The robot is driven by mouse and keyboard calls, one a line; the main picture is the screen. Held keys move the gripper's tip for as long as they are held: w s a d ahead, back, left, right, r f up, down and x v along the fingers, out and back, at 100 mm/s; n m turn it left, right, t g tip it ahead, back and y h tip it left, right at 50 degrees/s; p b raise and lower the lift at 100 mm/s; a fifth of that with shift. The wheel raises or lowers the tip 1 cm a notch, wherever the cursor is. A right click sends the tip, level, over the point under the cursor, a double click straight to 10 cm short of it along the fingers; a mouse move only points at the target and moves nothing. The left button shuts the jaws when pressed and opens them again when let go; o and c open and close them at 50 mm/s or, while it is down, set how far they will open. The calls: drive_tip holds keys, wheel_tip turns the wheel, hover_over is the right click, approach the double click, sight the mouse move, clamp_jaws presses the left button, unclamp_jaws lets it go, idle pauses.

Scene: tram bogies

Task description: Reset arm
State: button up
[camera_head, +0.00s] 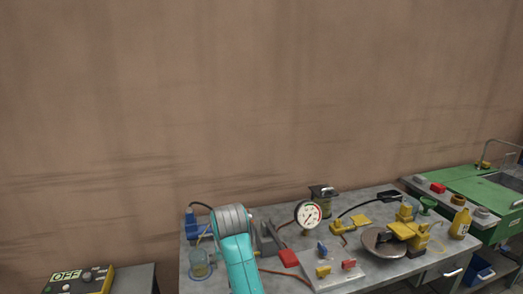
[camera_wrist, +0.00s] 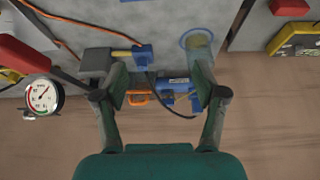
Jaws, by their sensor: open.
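My arm shows in the head view as a teal and grey link over the left end of the workbench (camera_head: 370,278); my gripper is hidden there. In the wrist view my gripper (camera_wrist: 162,95) is open, its two dark fingers apart with nothing held between them. Beyond the fingers lie a blue-handled tool (camera_wrist: 172,85), an orange part (camera_wrist: 138,99) and a grey block with a blue end (camera_wrist: 142,54). A clear cylinder (camera_wrist: 197,42) is near the right finger. It also shows in the head view (camera_head: 199,265), left of my arm.
A round pressure gauge (camera_head: 308,214) stands right of my arm. Red and yellow fittings, a round metal dish (camera_head: 372,243) and a yellow bottle (camera_head: 460,223) crowd the bench. A control box reading OFF (camera_head: 78,280) is at lower left. The wall above is bare.

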drive_tip(key=shift+t, duration=0.6)
drive_tip(key=s+d+f, duration=0.1)
drive_tip(key=f, duration=0.3)
drive_tip(key=s+d+f, duration=0.1)
drive_tip(key=d+f, duration=0.1)
drive_tip(key=f, duration=0.1)
drive_tip(key=s+d+f, duration=0.1)
drive_tip(key=d+f, duration=0.1)
drive_tip(key=f, duration=0.2)
drive_tip(key=shift+f, duration=0.3)
drive_tip(key=s+d+f+t, duration=0.2)
drive_tip(key=s+d+f, duration=0.8)
drive_tip(key=s+f, duration=0.3)
drive_tip(key=s+d+f+m+t, duration=0.15)
drive_tip(key=s+d, duration=0.25)
drive_tip(key=s, duration=0.5)
drive_tip(key=s+d+f+t, duration=0.1)
drive_tip(key=s+d+f, duration=0.15)
drive_tip(key=s, duration=0.55)
drive_tip(key=s+d+r+t, duration=0.2)
drive_tip(key=s+d+r, duration=0.1)
drive_tip(key=s+r, duration=0.7)
drive_tip(key=s+d+r+m+t+h, duration=0.1)
drive_tip(key=s+d+r+t, duration=0.1)
drive_tip(key=s+r, duration=0.8)
drive_tip(key=s+d, duration=0.1)
drive_tip(key=s, duration=0.3)
drive_tip(key=shift+s+d+r, duration=0.2)
drive_tip(key=shift+s, duration=0.05)
